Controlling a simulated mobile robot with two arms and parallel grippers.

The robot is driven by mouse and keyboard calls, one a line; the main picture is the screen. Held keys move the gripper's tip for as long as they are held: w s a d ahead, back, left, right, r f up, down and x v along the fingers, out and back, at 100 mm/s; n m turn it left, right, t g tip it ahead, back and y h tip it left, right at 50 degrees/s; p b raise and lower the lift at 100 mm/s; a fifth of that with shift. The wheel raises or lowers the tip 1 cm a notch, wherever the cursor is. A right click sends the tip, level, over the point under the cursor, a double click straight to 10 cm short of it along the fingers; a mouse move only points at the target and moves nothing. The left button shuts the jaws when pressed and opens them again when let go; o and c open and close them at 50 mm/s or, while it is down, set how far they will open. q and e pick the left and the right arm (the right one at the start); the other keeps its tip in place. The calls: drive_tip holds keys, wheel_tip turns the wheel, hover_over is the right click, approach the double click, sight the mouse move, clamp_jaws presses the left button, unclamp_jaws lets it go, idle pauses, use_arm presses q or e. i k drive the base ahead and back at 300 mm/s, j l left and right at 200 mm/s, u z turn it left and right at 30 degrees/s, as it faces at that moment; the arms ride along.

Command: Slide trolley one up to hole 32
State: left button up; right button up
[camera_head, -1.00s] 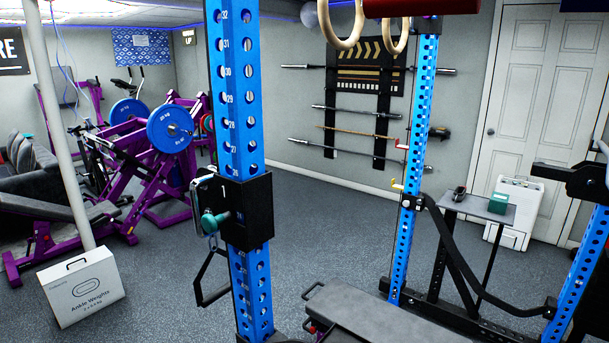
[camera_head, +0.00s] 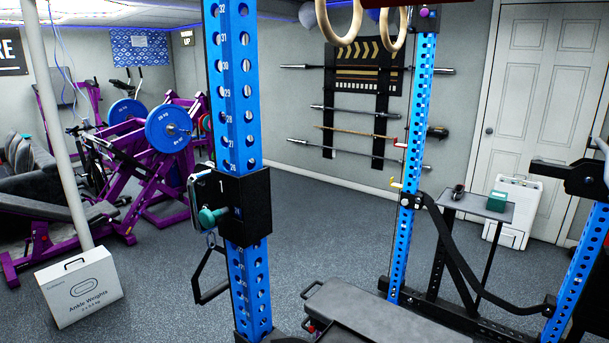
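Trolley one (camera_head: 243,203) is a black sleeve around the near blue upright (camera_head: 237,95), with a white "1" on its side and a teal knob (camera_head: 211,217) at its left. A black handle (camera_head: 209,277) hangs below it. The upright has a row of numbered holes; 26 shows a little above the trolley, then 27, 28, 29, 30, 31 and 32 (camera_head: 219,10) near the picture's top edge. The sleeve hides the holes behind it. Neither of my grippers shows in this view.
A grey bench (camera_head: 375,320) stands right of the upright. More blue uprights (camera_head: 412,180) with a black strap are to the right. A white Ankle Weights box (camera_head: 80,290) stands on the floor at left. Purple machines (camera_head: 130,160) are behind. Floor between box and upright is clear.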

sight(216, 198)
drive_tip(key=i+j+u, duration=0.1)
drive_tip(key=u, duration=0.3)
drive_tip(key=i+u, duration=0.15)
drive_tip(key=u, duration=0.25)
drive_tip(key=i+u, duration=0.15)
drive_tip(key=u, duration=0.25)
drive_tip(key=i+u, duration=0.15)
drive_tip(key=u, duration=0.25)
